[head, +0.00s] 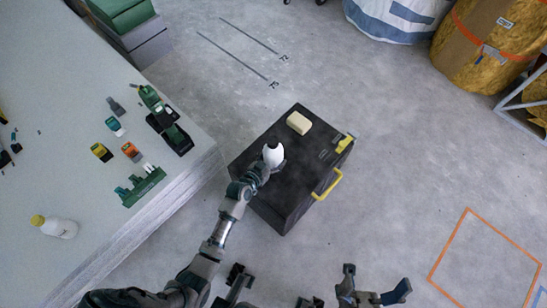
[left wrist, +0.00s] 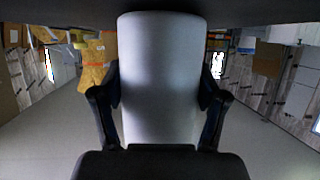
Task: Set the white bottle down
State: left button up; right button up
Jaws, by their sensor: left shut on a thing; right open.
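The white bottle (head: 273,154) is at the end of my left arm, over the black case (head: 285,205) with yellow latches and handle. In the left wrist view the white bottle (left wrist: 158,80) fills the middle, with a finger on each side. My left gripper (head: 268,165) is shut on it; the bottle hides part of the fingers. Whether its base touches the case lid cannot be told. My right gripper (head: 374,291) is open and empty, low in the head view, over the floor.
A cream block (head: 299,123) lies on the case lid. The pale table (head: 85,200) at left holds several small tools and another white bottle with a yellow cap (head: 60,227). An orange floor outline (head: 488,262) lies at right. Much grey floor is clear.

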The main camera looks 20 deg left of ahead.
pick_arm(q)
jog(key=shift+a+f, duration=0.1)
jog(key=shift+f, duration=0.1)
jog(key=o, duration=1.6)
